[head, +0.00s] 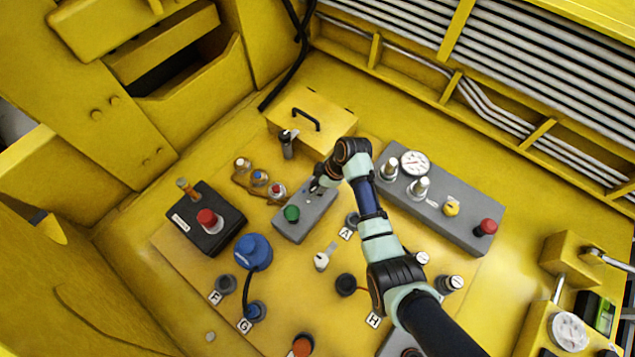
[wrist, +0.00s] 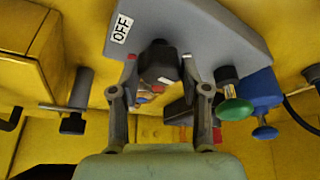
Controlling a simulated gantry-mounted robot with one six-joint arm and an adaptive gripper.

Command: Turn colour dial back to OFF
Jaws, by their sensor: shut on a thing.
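The colour dial is a dark knob (wrist: 160,62) on the underside of a grey box (wrist: 205,35) in the wrist view. A white OFF label (wrist: 121,29) is on the box to the upper left of the dial. The dial bears a white mark that faces away from the label. My gripper (wrist: 159,75) has one finger on each side of the dial and is shut on it. In the head view the grey box (head: 302,228) is in the middle of the panel, with my gripper (head: 317,184) at its far end. My arm hides most of the dial there.
A green button (head: 291,213) is on the same box. A blue connector (head: 253,251) and a black box with a red button (head: 208,220) stand to the left. A lidded yellow box (head: 330,117) is behind. A long grey gauge panel (head: 435,208) is to the right.

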